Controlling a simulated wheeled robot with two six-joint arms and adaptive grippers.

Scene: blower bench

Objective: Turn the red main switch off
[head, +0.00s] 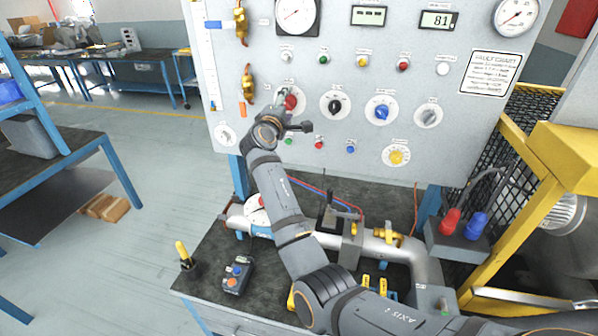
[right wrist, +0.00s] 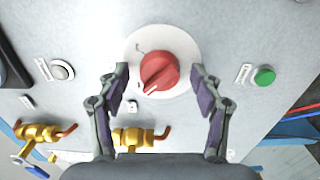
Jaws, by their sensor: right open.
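The red main switch (head: 291,103) is a round red knob on the grey upright panel. In the head view my right gripper (head: 284,94) is in front of it and partly hides it. In the right wrist view the red switch (right wrist: 158,71) sits on a round white plate (right wrist: 185,48), with a white pointer mark towards the picture's lower left. My right gripper (right wrist: 160,76) is open, one finger on each side of the knob. A gap shows between each finger and the knob; I cannot tell the depth. My left gripper is not in view.
A black knob (head: 336,105), blue knob (head: 381,111) and grey knob (head: 428,117) are right of the switch. Brass valves (head: 248,84) stick out on its left. A white lamp (right wrist: 62,69) and green button (right wrist: 264,76) flank it. Pipework (head: 330,241) lies on the bench below.

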